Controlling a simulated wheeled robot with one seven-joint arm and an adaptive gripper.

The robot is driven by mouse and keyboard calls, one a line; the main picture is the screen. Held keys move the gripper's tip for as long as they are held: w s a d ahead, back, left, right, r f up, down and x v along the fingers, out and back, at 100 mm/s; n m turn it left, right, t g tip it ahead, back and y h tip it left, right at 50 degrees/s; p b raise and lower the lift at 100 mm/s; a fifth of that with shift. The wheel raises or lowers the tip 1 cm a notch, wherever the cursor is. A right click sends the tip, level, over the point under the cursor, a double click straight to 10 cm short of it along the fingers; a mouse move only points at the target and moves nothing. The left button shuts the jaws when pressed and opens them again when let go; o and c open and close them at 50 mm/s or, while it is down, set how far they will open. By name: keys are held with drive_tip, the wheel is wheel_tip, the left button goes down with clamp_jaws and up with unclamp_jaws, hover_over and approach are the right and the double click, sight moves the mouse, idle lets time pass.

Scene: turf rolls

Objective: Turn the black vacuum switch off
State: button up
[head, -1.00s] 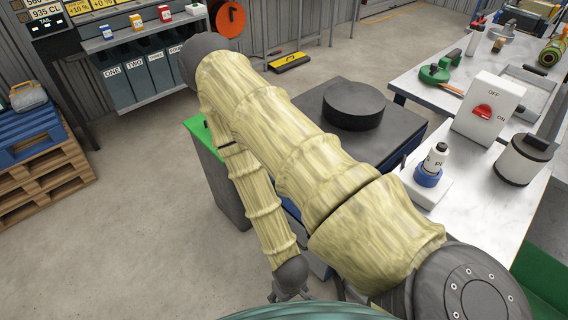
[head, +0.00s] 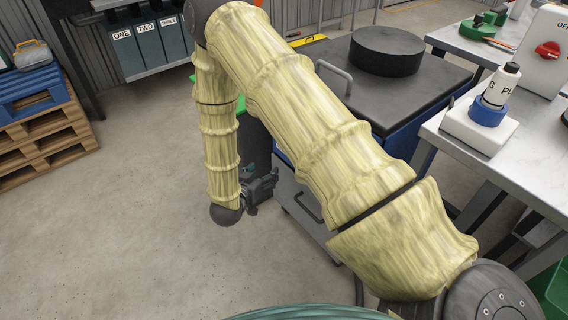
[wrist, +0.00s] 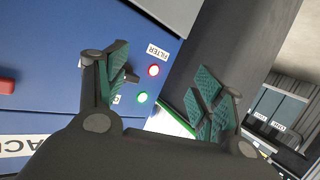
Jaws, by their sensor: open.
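A blue machine panel (wrist: 60,45) fills the left of the wrist view, with a lit red lamp (wrist: 153,71) beside a FILTER label and a lit green lamp (wrist: 142,97) below it. A small dark part (wrist: 131,77) shows beside my left finger; it may be the black switch, but the finger covers much of that spot and its position cannot be read. My gripper (wrist: 165,98) is open and empty, facing the panel. In the head view my gripper (head: 262,186) is low beside the blue machine (head: 375,135), whose panel face is hidden.
A red button (wrist: 6,86) sits on the panel's left. A dark grey column (wrist: 215,50) stands right of the panel. In the head view, a black disc (head: 387,50) lies on the machine's top, a white workbench (head: 500,165) stands right, and open floor (head: 130,220) lies left.

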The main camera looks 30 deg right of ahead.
drive_tip(key=w+d+r+m+g+h+b, duration=0.3)
drive_tip(key=d+m+g+h+b, duration=0.3)
drive_tip(key=d+b, duration=0.4)
drive_tip(key=shift+d+m+g+b, duration=0.3)
drive_tip(key=shift+m+b, duration=0.5)
drive_tip(key=shift+b, duration=0.35)
drive_tip(key=c, duration=1)
